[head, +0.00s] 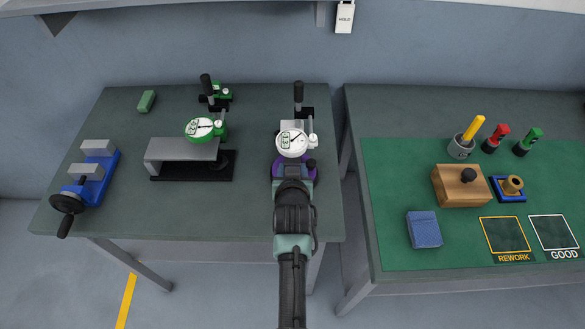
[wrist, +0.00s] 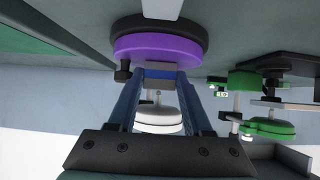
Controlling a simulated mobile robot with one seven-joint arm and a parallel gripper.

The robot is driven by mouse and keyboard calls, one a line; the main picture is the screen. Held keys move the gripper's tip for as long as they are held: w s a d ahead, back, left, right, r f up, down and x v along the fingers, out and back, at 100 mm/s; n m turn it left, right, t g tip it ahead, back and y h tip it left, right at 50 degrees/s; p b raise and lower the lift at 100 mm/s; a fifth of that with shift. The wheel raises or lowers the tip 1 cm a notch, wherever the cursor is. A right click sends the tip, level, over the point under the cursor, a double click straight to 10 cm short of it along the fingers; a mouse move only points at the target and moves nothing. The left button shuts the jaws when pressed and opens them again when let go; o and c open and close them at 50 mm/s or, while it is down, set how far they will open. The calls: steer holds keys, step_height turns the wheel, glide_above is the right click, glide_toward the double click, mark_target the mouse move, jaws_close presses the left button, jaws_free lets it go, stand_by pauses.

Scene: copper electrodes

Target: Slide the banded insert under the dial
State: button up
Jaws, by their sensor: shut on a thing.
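My gripper (wrist: 161,82) is shut on a small grey block with a blue band (wrist: 160,73), which I take for the banded insert. In the wrist view it sits between my two fingertips, beside a purple disc on a black round base (wrist: 160,47). The white-faced dial (head: 292,142) stands on the left table just beyond my gripper. Its white body also shows between my fingers in the wrist view (wrist: 158,119). In the head view my arm hides the insert and most of the purple disc (head: 279,168). I cannot tell whether the insert touches the disc.
A blue vise (head: 92,176) is at the far left. The right table holds a wooden block (head: 460,185), a blue block (head: 424,229) and marked squares. Bare tabletop lies left of my arm.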

steer(key=shift+r, duration=0.1)
steer(key=o, duration=1.3)
steer(key=shift+o, duration=0.2)
steer(key=shift+d, duration=0.2)
steer(key=shift+s+f, duration=0.1)
steer(key=shift+f, duration=0.2)
steer(key=v, duration=1.3)
steer(key=shift+w+a+r, duration=0.2)
steer(key=shift+a+r, duration=0.1)
steer(key=shift+a, duration=0.1)
